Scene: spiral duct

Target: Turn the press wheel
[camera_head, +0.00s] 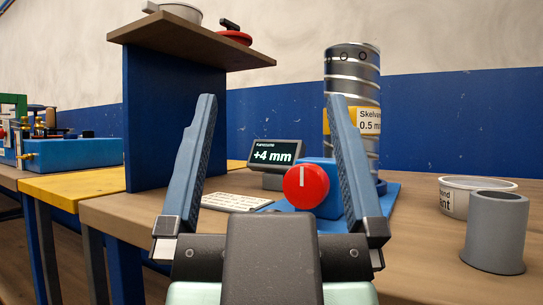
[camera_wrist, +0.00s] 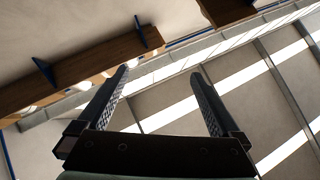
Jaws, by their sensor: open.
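The red round wheel (camera_head: 306,186) with a white mark at its top sits on the front of a blue block (camera_head: 329,206) on the bench. A small display (camera_head: 275,154) behind it reads +4 mm. A ribbed metal spiral duct (camera_head: 351,78) with a yellow label stands upright behind the block. My gripper (camera_head: 272,98) is open and empty. Its fingers point up, in front of the bench, and the wheel shows between them. The right finger hides part of the block and duct. The wrist view shows my gripper (camera_wrist: 161,70) against the wall and ceiling, with no wheel in sight.
A wooden-topped shelf (camera_head: 190,41) on a blue panel stands at the left, with a pot and red lid on top. A grey cylinder (camera_head: 496,232) and a white tub (camera_head: 455,197) stand at the right. A keyboard-like white plate (camera_head: 236,202) lies near the display.

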